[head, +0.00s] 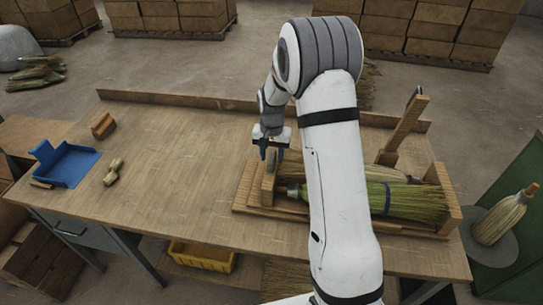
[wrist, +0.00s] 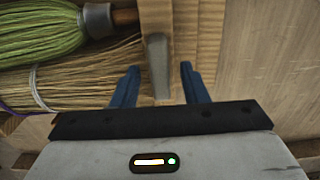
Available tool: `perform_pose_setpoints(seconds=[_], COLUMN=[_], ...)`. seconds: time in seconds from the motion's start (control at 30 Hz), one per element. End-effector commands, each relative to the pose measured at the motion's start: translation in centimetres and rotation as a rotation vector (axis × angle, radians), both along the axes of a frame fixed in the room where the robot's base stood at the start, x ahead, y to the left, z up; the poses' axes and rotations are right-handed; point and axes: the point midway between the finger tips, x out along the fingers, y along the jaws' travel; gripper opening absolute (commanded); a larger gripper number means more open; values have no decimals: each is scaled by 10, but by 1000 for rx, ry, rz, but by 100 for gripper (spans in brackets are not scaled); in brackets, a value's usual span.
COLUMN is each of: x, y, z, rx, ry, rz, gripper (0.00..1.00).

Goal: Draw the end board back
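The end board (head: 268,187) is a light wooden upright at the left end of the broom-holding frame (head: 300,214). In the wrist view the end board (wrist: 157,18) runs up the middle, with a grey tab (wrist: 158,66) at its near part. My gripper (head: 271,153) is above the board's top. In the wrist view my gripper (wrist: 158,85) is open. Its two blue fingers stand either side of the grey tab, with a gap visible on each side. A green broom (head: 412,200) lies in the frame, with straw-coloured bristles (wrist: 75,75) beside it.
A wooden lever post (head: 404,127) rises at the back right of the frame. A blue dustpan (head: 72,165), a small whisk (head: 113,172) and a wooden block (head: 103,126) lie at the table's left. The table (head: 180,160) is clear between them and the frame.

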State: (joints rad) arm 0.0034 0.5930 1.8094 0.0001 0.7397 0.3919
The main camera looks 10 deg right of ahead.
Motion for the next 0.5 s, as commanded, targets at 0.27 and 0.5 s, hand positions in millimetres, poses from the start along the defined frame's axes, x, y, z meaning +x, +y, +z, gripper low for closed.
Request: perform_pose_setpoints(seconds=[0.27, 0.5], x=[0, 0], y=[0, 1], z=[-16, -16], rx=[0, 0], ry=[0, 0], rz=[1, 2], gripper=[40, 35])
